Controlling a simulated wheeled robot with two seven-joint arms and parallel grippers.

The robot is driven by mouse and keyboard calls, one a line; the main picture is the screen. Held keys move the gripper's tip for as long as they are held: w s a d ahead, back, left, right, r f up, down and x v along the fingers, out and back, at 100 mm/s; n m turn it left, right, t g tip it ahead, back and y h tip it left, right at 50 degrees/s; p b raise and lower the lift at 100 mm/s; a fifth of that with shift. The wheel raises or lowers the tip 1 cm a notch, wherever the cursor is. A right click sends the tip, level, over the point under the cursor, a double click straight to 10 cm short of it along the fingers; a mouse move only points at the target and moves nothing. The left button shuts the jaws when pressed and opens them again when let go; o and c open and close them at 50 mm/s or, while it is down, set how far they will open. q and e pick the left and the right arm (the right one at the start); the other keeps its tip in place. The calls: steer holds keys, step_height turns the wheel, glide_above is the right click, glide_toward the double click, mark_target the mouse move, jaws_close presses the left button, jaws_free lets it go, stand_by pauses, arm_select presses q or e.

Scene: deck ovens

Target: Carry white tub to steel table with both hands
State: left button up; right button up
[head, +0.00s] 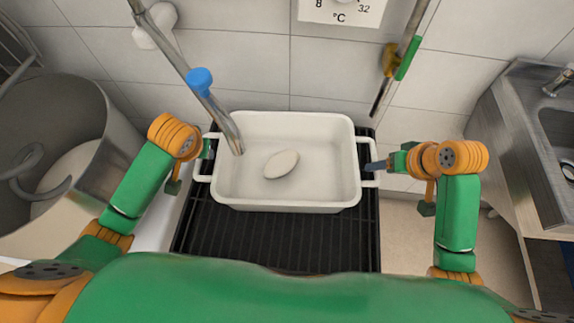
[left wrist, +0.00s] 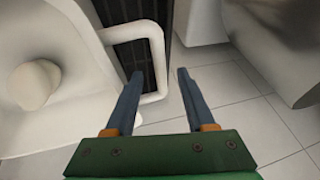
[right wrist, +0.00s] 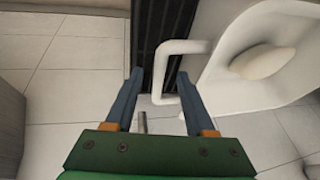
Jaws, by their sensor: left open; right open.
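The white tub (head: 285,207) sits level on a black slatted rack in the middle of the head view. A pale oval lump (head: 281,163) lies inside it. My left gripper (head: 208,149) is open at the tub's left handle (head: 202,178). In the left wrist view the handle bar shows between the two fingertips. My right gripper (head: 375,166) is open at the right handle (head: 369,183). In the right wrist view that handle's bar (right wrist: 160,80) likewise lies between the fingertips. Neither gripper is closed on a handle. I cannot identify a steel table with certainty.
The black rack (head: 275,240) extends toward me in front of the tub. A large steel bowl (head: 105,125) with a hook stands at left. A steel unit with a sink (head: 515,120) stands at right. Two metal rods (head: 175,55) (head: 408,50) reach down near the tub. A tiled wall is behind.

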arm_select(q)
steer(key=x, duration=0.7)
arm_select(e)
steer(key=x, duration=0.7)
arm_select(q)
jaws_close()
arm_select(e)
jaws_close()
arm_select(q)
steer(key=shift+r, duration=0.1)
arm_select(e)
steer(key=shift+r, duration=0.1)
